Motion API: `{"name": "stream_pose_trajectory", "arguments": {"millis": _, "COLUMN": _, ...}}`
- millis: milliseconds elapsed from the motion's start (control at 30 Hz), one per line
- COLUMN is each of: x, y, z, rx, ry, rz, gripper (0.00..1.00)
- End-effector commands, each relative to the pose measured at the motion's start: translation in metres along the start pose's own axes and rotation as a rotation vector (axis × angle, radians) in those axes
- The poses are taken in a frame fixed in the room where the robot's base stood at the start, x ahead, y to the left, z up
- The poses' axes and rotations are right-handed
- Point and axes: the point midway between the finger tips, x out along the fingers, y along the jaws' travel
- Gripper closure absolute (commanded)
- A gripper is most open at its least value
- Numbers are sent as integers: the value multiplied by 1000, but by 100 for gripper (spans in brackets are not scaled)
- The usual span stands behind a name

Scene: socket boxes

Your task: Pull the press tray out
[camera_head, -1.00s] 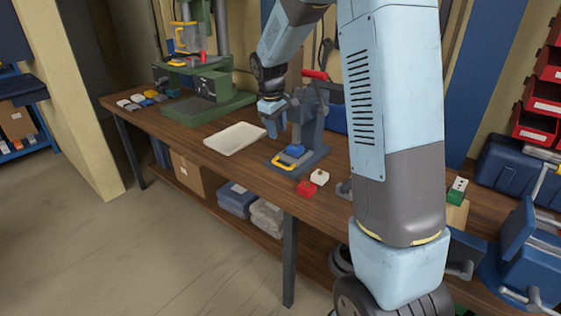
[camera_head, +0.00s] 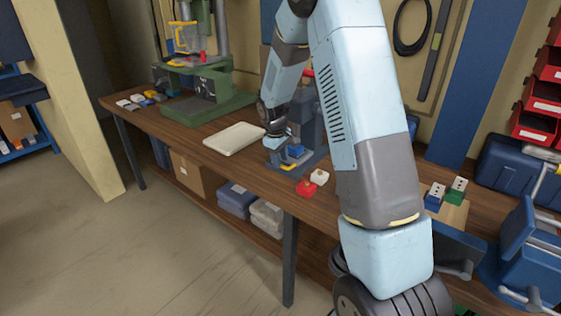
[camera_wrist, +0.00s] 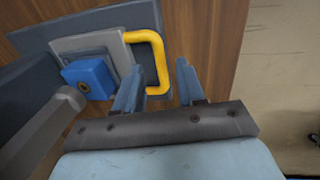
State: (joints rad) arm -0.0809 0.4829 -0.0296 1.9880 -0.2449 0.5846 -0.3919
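The press (camera_head: 309,108) is a dark grey-blue stand on the bench, partly hidden behind my arm. Its grey tray plate (camera_wrist: 117,50) carries a blue socket box (camera_wrist: 90,77) and has a yellow U-shaped handle (camera_wrist: 160,58) on its front side. In the head view the handle (camera_head: 286,167) shows only as a small yellow strip. My gripper (camera_wrist: 160,66) is open over the handle in the wrist view. One finger is on each side of the handle's outer bar, with gaps showing. It also shows low at the press front in the head view (camera_head: 275,146).
A green machine (camera_head: 208,88) stands farther left. A blue box and a green box stand at the right.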

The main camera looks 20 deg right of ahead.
Motion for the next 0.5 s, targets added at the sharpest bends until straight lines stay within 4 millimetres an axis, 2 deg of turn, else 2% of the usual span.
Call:
{"name": "stream_pose_trajectory", "arguments": {"millis": 200, "x": 14, "y": 0, "z": 0, "rx": -1, "ry": 0, "rz": 0, "gripper": 61}}
{"name": "stream_pose_trajectory", "arguments": {"millis": 500, "x": 14, "y": -1, "z": 0, "rx": 0, "ry": 0, "rz": 0, "gripper": 62}}
